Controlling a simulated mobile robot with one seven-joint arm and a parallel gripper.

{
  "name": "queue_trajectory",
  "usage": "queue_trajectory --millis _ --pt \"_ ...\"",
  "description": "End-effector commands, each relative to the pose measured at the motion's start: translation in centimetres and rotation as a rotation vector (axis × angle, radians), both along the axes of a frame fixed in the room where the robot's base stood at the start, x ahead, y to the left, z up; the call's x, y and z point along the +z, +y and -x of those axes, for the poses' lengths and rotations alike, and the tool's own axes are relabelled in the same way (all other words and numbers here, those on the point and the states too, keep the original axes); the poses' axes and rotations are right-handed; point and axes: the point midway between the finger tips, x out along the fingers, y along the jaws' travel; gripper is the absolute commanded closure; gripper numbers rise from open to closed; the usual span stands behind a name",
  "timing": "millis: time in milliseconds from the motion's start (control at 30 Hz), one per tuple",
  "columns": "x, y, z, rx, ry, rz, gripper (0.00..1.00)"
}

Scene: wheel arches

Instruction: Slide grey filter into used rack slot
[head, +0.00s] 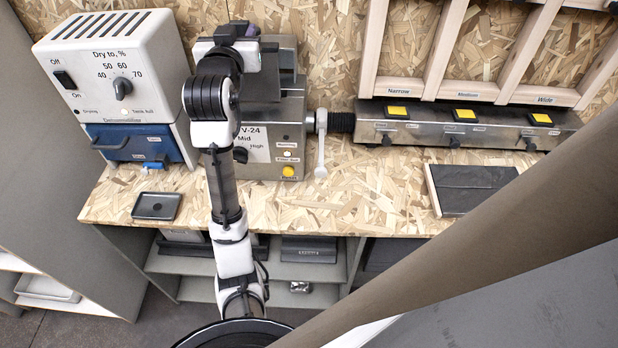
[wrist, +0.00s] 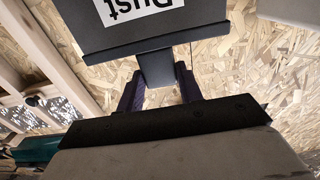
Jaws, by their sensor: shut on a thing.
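In the wrist view a dark grey flat-faced piece with a white label reading "Dust", which looks like the grey filter (wrist: 95,42), sits beyond my gripper (wrist: 159,80). The two fingers are closed on its narrow grey tab. In the head view my gripper (head: 250,45) is high in front of the V-24 machine (head: 270,135), at its upper part. A dark grey block (head: 262,80) shows there, partly behind my arm; I cannot tell whether it is the filter or part of the machine. No slot marked as used can be made out.
A dehumidifier (head: 115,70) stands left on the chipboard bench (head: 375,195). A small black tray (head: 157,206) and a dark slab (head: 470,188) lie on it. A wooden frame (head: 480,90) is at right. Shelves (head: 190,263) sit below.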

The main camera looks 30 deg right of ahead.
Motion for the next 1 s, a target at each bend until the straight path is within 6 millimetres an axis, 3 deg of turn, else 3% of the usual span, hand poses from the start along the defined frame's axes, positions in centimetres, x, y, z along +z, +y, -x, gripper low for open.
queue_trajectory --millis 500,1000 --pt "0.0 5.7 8.3 0.002 -0.002 0.001 0.81" --pt "0.0 6.1 9.0 0.0 0.0 0.0 0.81"
